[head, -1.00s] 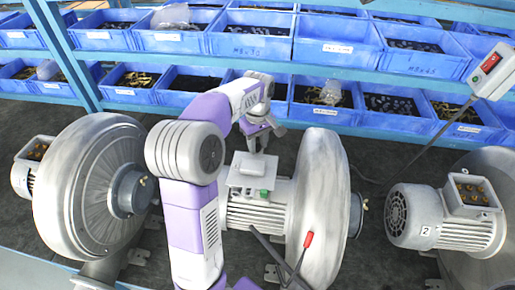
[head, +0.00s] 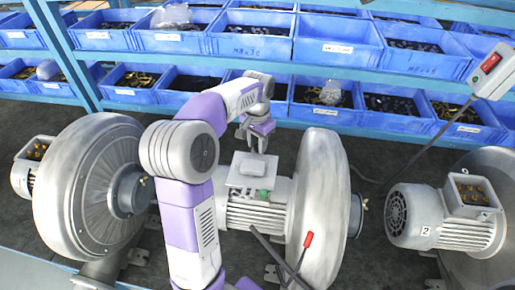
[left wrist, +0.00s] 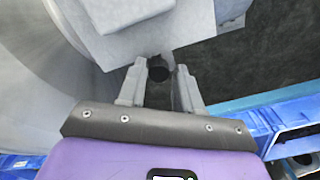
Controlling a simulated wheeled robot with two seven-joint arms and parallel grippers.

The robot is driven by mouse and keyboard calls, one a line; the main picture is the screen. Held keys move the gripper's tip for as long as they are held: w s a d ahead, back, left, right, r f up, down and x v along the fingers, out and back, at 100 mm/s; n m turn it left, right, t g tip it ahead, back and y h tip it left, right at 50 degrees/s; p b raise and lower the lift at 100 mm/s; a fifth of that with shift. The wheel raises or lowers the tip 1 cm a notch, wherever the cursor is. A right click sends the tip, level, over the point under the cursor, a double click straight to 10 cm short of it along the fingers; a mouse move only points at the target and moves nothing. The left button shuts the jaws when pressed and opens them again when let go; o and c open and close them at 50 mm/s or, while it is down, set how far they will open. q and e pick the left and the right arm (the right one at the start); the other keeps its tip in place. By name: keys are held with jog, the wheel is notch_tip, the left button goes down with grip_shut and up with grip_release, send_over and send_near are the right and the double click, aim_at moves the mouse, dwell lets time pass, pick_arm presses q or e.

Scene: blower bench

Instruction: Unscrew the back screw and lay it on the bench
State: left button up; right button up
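The middle blower's motor (head: 255,212) carries a pale grey terminal box (head: 248,178) with a raised lid, and a small green part (head: 263,195) at its front. My left gripper (head: 258,148) points down at the box's back edge. In the left wrist view the box (left wrist: 150,35) is just beyond the fingertips. A dark round screw head (left wrist: 158,68) sits between the fingers of my left gripper (left wrist: 160,78), filling the narrow gap. I take this as the back screw; its shank is hidden, so I cannot tell whether it is seated.
A large blower (head: 90,185) stands left and motor 2 (head: 445,215) right. Blue bins (head: 250,42) fill the shelves behind. Dark bench (head: 375,160) is bare between middle blower and shelves.

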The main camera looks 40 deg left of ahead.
pick_arm(q)
grip_shut()
jog(key=n, duration=2.5)
grip_release()
jog(key=shift+a, duration=0.1)
